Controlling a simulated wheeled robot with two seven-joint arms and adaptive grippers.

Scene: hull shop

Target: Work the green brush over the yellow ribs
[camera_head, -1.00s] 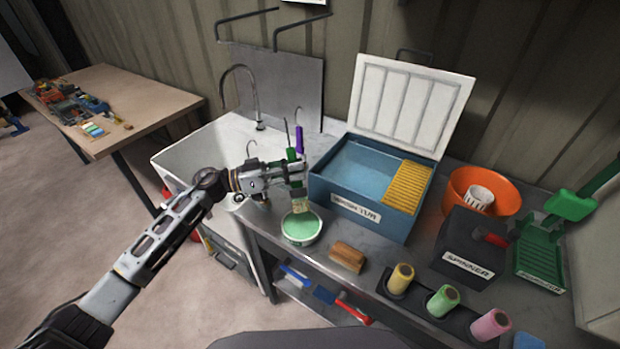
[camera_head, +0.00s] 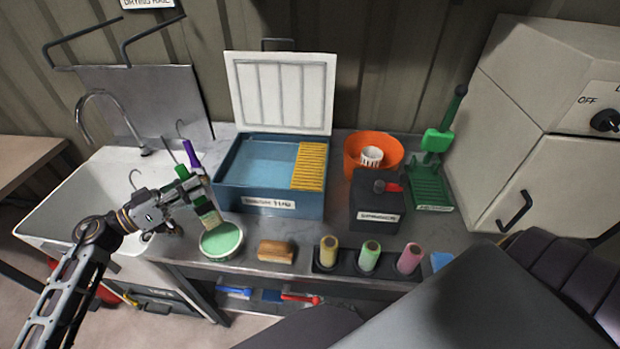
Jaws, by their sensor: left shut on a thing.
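The yellow ribs (camera_head: 310,167) form a ridged panel at the right end of the open blue tub (camera_head: 268,200). My left gripper (camera_head: 190,191) is shut on the green brush (camera_head: 184,174), left of the tub. The brush points down, with its pale bristles (camera_head: 208,214) over or in a white-rimmed bowl of green paint (camera_head: 221,240); I cannot tell whether they touch the paint. The brush is well apart from the ribs. The gripper hides the middle of the handle. My right gripper is not in view.
A purple handle (camera_head: 190,153) stands close behind the brush. The sink (camera_head: 80,205) is at left. A wooden block (camera_head: 275,251) and upright rollers (camera_head: 369,255) line the front edge. A black spinner box (camera_head: 377,203) and orange bowl (camera_head: 373,148) stand right of the tub.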

